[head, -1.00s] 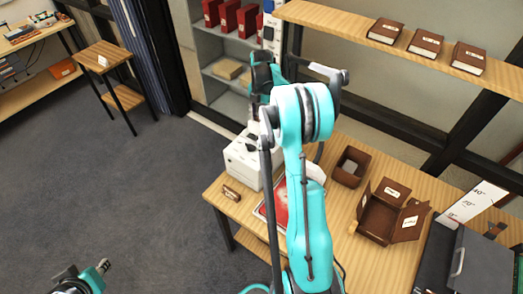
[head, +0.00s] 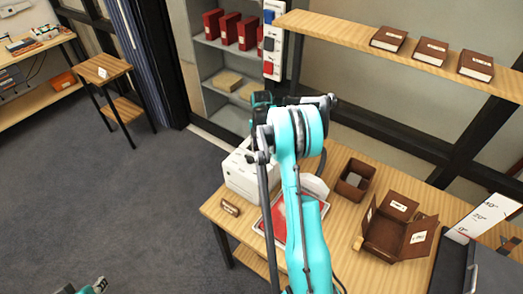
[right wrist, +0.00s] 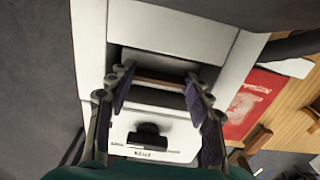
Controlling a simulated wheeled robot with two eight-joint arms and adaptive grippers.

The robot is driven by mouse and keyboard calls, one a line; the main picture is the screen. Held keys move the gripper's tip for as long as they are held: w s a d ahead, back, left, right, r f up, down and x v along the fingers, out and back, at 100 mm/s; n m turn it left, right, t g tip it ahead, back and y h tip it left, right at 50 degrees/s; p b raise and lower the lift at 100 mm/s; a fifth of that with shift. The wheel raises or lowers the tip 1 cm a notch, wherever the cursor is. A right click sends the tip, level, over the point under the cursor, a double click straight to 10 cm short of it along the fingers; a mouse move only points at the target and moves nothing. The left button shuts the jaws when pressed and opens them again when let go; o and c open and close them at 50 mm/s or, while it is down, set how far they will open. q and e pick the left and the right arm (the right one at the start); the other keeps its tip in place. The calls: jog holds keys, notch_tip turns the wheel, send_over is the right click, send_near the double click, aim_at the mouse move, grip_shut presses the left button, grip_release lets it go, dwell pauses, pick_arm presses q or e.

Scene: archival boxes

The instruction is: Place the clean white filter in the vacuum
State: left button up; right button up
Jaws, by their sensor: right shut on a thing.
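The white boxy machine (head: 241,174), which I take for the vacuum, stands on the wooden table, partly hidden by my right arm. In the right wrist view the machine (right wrist: 228,75) has a dark recess at its top and a white front panel with a black latch. My right gripper (right wrist: 159,72) is over this recess, its two fingers shut on a thin piece with a brown edge (right wrist: 158,80). Its faces are hidden, so I cannot tell whether it is the white filter. Only the tip of my left gripper (head: 96,286) shows at the bottom edge.
A red item in a pale tray (head: 260,226) lies beside the machine. An open brown box (head: 398,228) and a smaller brown box (head: 355,180) stand to the right. A brown label block (head: 229,208) sits near the table's left edge. A wooden shelf (head: 385,50) holds brown boxes.

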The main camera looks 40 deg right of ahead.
jog(key=shift+f, duration=0.2)
jog(key=o, duration=1)
jog(key=shift+c, duration=0.2)
jog(key=shift+r, duration=0.1)
